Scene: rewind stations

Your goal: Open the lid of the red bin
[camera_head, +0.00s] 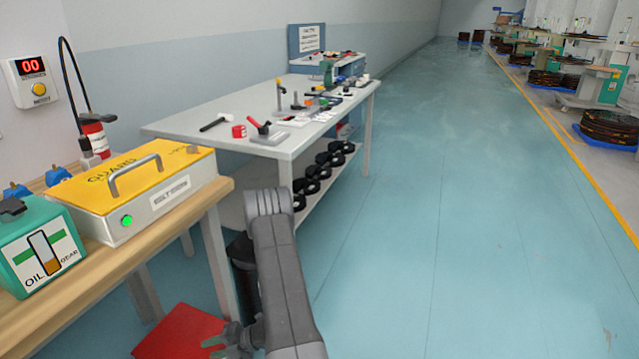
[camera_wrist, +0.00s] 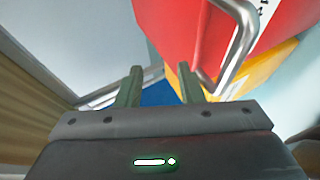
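The red bin (camera_head: 178,334) shows at the bottom of the head view as a flat red top, on the floor beside the wooden bench; the picture edge cuts it off. In the wrist view its red surface (camera_wrist: 185,28) fills the upper middle, with a bent metal handle (camera_wrist: 238,45) at its right. My gripper (camera_head: 222,343) is at the right edge of the red top in the head view. In the wrist view my gripper (camera_wrist: 160,82) has its two fingers apart with nothing between them. The handle is beyond and right of the fingers, apart from them.
A yellow surface (camera_wrist: 257,73) lies beside the red one. The wooden bench (camera_head: 95,262) holds a yellow guard box (camera_head: 120,180) and a green oil box (camera_head: 40,240). A white table (camera_head: 190,127) with tools stands behind. The blue floor (camera_head: 420,250) at right is clear.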

